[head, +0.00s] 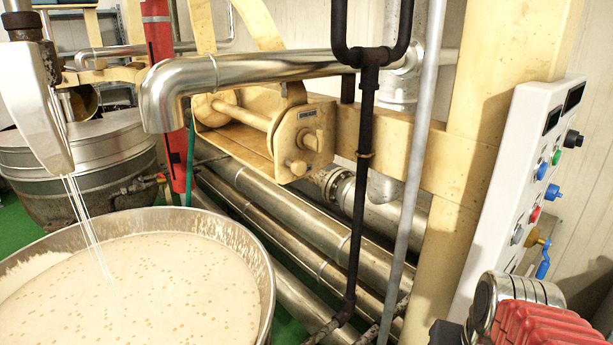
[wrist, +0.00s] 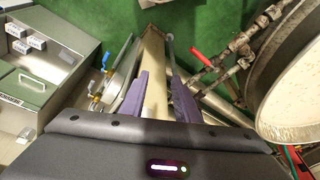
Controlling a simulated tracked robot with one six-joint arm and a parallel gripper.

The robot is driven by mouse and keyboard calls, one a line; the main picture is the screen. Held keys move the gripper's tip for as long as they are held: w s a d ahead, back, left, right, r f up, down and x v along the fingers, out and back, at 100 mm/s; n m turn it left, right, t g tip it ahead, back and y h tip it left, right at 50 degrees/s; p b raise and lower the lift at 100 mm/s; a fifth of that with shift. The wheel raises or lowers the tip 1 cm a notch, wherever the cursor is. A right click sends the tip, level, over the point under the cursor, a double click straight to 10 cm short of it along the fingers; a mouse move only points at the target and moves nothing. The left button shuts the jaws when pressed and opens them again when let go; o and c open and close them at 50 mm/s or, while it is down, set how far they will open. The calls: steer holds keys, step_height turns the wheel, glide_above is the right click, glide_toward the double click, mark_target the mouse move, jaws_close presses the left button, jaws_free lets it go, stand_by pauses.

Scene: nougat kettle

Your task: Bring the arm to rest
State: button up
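My gripper (wrist: 158,82) shows in the wrist view as two purple fingers set apart, with a gap between them. It is open and I see nothing held. A beige post (wrist: 154,62) shows through the gap, running down toward the green floor; I cannot tell how close the fingers are to it. In the head view my gripper is not visible. The kettle (head: 262,275) of pale nougat stands at the lower left, and a kettle rim (wrist: 268,105) also shows at the right of the wrist view.
A white control panel (head: 518,175) with coloured knobs is on the right. A steel pipe (head: 250,68) and a dark vertical pipe (head: 367,130) cross the middle. Grey-green cabinets (wrist: 62,82) stand left in the wrist view. Bare green floor (wrist: 95,20) shows at its top.

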steer(key=a+r+n+t, duration=0.2)
steer(key=a+r+n, duration=0.2)
steer(key=a, duration=0.6)
steer(key=shift+a+r+n+t+y, duration=0.3)
steer(key=shift+r+t+y, duration=0.1)
steer(key=shift+r, duration=0.4)
